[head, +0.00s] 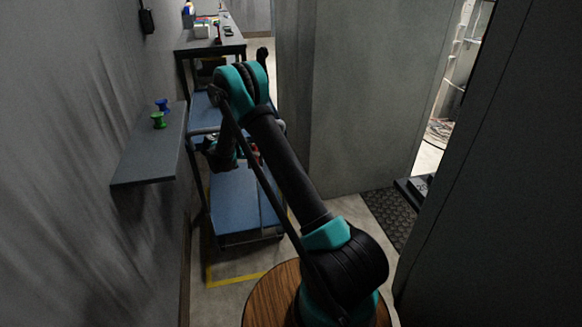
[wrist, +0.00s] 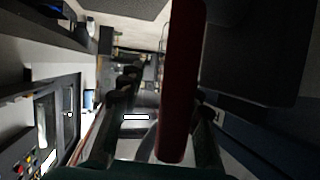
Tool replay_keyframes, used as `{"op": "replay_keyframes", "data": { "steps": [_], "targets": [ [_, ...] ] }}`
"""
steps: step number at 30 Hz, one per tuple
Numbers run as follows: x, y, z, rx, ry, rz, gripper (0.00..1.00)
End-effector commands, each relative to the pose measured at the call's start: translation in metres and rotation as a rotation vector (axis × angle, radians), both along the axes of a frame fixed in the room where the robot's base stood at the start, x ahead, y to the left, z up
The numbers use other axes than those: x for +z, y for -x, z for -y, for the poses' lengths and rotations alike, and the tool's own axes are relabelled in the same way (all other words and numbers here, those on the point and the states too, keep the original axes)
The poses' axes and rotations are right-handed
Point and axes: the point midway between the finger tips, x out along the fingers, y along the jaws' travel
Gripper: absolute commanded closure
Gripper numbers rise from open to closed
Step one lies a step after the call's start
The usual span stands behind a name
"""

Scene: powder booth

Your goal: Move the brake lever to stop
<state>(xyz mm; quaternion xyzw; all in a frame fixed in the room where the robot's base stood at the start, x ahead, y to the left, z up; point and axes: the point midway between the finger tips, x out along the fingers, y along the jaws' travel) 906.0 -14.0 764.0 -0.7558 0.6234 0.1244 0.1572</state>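A long dark red bar, which looks like the brake lever (wrist: 180,80), runs down the middle of the wrist view, close to the camera. My gripper (wrist: 158,95) has its dark fingers apart, one on each side of the bar. A gap shows between the bar and the left finger; the right finger appears close beside it, and I cannot tell whether it touches. In the head view my gripper (head: 222,155) is low beside the blue trolley (head: 245,205), partly hidden by my arm. A small red patch (head: 255,154) shows there behind my arm. No stop mark is readable.
A grey wall shelf (head: 150,150) on the left holds a green spool (head: 158,120) and a blue spool (head: 163,104). A dark table (head: 212,44) with small items stands at the back.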

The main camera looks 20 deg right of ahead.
Motion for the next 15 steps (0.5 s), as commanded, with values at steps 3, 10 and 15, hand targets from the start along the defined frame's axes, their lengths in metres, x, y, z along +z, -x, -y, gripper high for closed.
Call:
{"op": "replay_keyframes", "data": {
  "steps": [3, 10, 15],
  "targets": [
    [0.007, 0.003, -0.016, 0.002, 0.001, 0.001, 0.66],
    [0.022, 0.011, -0.052, 0.002, 0.002, 0.0, 0.66],
    [0.033, 0.021, -0.05, 0.045, -0.04, -0.013, 0.66]
  ]
}}
